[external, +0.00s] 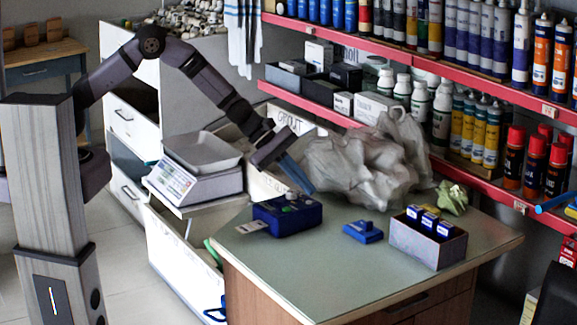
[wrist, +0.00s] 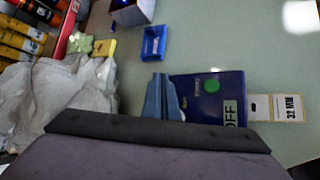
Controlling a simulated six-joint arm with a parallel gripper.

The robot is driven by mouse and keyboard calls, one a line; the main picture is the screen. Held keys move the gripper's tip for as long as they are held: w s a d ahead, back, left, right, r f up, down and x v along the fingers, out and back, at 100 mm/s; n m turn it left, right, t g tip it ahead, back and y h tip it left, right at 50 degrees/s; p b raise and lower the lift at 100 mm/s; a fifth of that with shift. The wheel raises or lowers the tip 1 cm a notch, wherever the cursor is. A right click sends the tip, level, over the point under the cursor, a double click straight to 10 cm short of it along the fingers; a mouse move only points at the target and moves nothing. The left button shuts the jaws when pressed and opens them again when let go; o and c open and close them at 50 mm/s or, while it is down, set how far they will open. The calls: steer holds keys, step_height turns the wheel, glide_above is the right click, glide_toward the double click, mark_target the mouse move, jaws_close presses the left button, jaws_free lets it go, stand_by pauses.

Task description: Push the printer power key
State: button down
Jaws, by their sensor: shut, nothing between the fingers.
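The printer (external: 287,216) is a dark blue box on the counter, with raised keys on top and a printed label (external: 252,227) sticking out on its left. In the wrist view the printer (wrist: 215,112) shows a round green key (wrist: 211,86) and a greenish display reading OFF (wrist: 230,113). The label there reads 32 MM. Small lettering beside the keys is too small to read surely. My gripper (external: 309,188) is shut and empty, its blue fingers above the printer's right rear side. In the wrist view my gripper (wrist: 160,98) appears just left of the printer, hiding part of that edge.
A crumpled pale plastic bag (external: 362,165) stands behind the printer. A small blue object (external: 362,232) and a grey box with blue items (external: 428,243) lie to the right. A scale (external: 203,167) stands at left. The counter's front (external: 315,265) is clear.

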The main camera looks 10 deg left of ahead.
step_height(320, 180, up, 6)
steer(key=p, duration=0.4)
steer(key=shift+f, duration=0.1)
stand_by(0.4)
steer(key=w+a+r+m+t+y, duration=0.1)
steer(key=w+a, duration=0.3)
steer(key=a, duration=0.5)
steer(key=w+a+r+m+y, duration=0.15)
steer(key=w+a, duration=0.35)
steer(key=a, duration=0.5)
steer(key=w+a+r+m+t+y, duration=0.1)
steer(key=w+a, duration=0.3)
steer(key=a, duration=0.5)
steer(key=s+a+m+y, duration=0.1)
steer(key=s+a, duration=0.2)
steer(key=a, duration=0.7)
steer(key=s+a+m+y, duration=0.1)
steer(key=s+a+y, duration=0.1)
steer(key=a, duration=0.8)
steer(key=s+a+m+y, duration=0.1)
steer(key=s+a, duration=0.3)
steer(key=a, duration=0.7)
steer(key=shift+f+m+g+y, duration=0.3)
steer(key=shift+f+m+y, duration=0.1)
steer(key=shift+y, duration=0.35)
